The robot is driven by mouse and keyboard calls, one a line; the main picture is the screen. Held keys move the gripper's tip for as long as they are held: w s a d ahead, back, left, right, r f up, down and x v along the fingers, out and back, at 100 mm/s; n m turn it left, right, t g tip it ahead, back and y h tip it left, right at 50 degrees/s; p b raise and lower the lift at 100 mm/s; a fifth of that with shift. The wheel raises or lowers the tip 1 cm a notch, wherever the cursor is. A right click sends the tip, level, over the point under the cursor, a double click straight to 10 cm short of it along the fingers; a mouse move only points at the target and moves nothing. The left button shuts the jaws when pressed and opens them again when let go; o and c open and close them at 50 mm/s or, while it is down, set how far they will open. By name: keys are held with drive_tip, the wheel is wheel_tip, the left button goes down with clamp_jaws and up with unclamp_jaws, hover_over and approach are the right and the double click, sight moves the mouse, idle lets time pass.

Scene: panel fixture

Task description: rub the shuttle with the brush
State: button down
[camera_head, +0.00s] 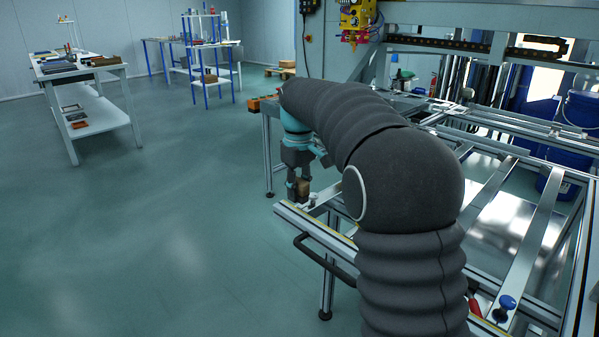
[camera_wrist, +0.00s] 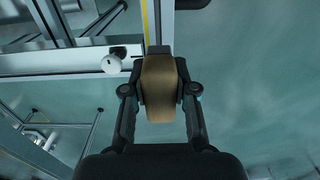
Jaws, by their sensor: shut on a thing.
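My gripper (camera_head: 298,187) hangs at the left end of the metal frame, with its fingers pointing down. In the wrist view my gripper (camera_wrist: 161,80) is shut on a brown, wood-coloured block-like piece, which I take for the brush (camera_wrist: 159,92). Its bristles cannot be made out. The brush (camera_head: 303,188) also shows small between the fingers in the head view. A pale round knob on a crossbar, possibly part of the shuttle (camera_wrist: 111,64), lies left of the gripper in the wrist view, apart from the brush. I cannot tell for sure which part is the shuttle.
The aluminium frame (camera_head: 313,227) with its rails runs to the right under my arm. A crossbar (camera_head: 528,250) carries a blue knob (camera_head: 505,303). A dark handle bar (camera_head: 325,262) sticks out at the frame's front. The floor (camera_head: 170,240) to the left is clear.

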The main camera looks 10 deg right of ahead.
sight(299, 180)
drive_tip(key=shift+r, duration=1.7)
